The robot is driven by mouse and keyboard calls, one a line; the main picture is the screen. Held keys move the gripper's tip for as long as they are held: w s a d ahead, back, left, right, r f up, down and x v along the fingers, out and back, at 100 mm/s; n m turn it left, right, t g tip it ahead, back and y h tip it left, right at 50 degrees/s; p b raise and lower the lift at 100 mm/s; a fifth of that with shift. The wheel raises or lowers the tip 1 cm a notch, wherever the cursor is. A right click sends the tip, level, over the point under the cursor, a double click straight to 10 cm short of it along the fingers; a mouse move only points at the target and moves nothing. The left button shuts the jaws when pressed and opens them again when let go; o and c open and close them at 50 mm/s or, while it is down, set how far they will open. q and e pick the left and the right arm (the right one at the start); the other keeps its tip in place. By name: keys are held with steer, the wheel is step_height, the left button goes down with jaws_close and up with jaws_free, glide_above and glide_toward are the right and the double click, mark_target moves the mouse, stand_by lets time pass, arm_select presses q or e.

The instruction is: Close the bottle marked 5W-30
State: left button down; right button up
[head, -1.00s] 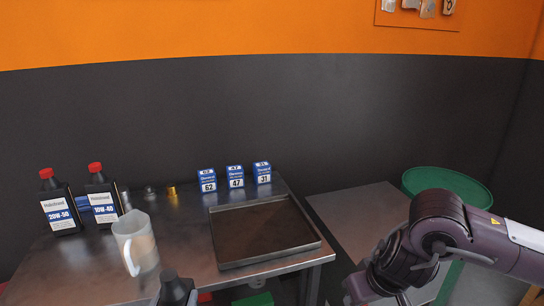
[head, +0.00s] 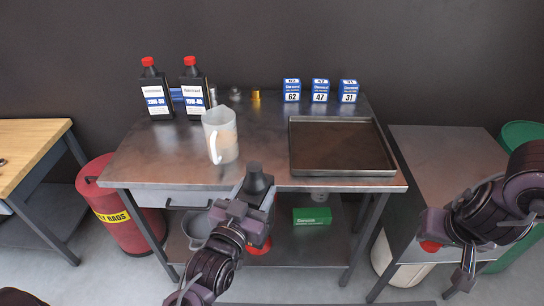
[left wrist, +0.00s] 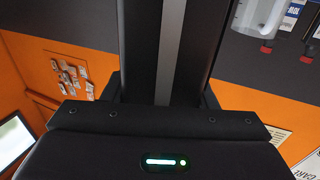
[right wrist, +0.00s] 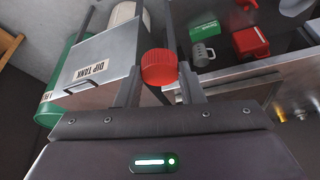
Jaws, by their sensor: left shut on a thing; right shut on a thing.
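My left gripper (head: 240,208) is shut on a black bottle (head: 256,187) in front of the workbench. The bottle is upright, and its dark neck shows no red cap. Its label is not visible, so I cannot read its marking. In the left wrist view the bottle (left wrist: 200,40) fills the space between the fingers. My right gripper (head: 436,238) is shut on a red ribbed cap (head: 430,246), at the right, well apart from the bottle. The cap also shows between the fingertips in the right wrist view (right wrist: 158,66).
Two capped black bottles, 20W-50 (head: 155,92) and 10W-40 (head: 194,90), stand on the workbench (head: 160,160). A clear jug (head: 219,136) stands near its front, left of a shallow tray (head: 340,170). Blue boxes (head: 320,90) stand behind. A dip tank (right wrist: 98,76) is at right.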

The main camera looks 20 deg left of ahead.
arm_select(q)
steer(key=s+d+f+m+g+h, duration=0.2)
steer(key=d+m+g+h, duration=0.2)
steer(key=d+m+h, duration=0.3)
steer(key=d+h, duration=0.4)
steer(key=d, duration=0.2)
steer(key=shift+d+m, duration=0.15)
steer(key=shift+m, duration=0.15)
arm_select(e)
steer(key=a+r+n+g+y, duration=0.2)
steer(key=a+r+n, duration=0.5)
steer(key=a+n, duration=0.2)
steer(key=s+a+r+n+g+y, duration=0.1)
steer(key=a+r+n+g+y, duration=0.1)
steer(key=a+r+n, duration=0.5)
steer(key=a+n, duration=0.3)
steer(key=a, duration=0.4)
steer(key=shift+s+r+g, duration=0.2)
steer(key=shift+s+g, duration=0.1)
steer(key=shift+g, duration=0.1)
steer(key=shift+f, duration=2)
steer(key=shift+y, duration=0.3)
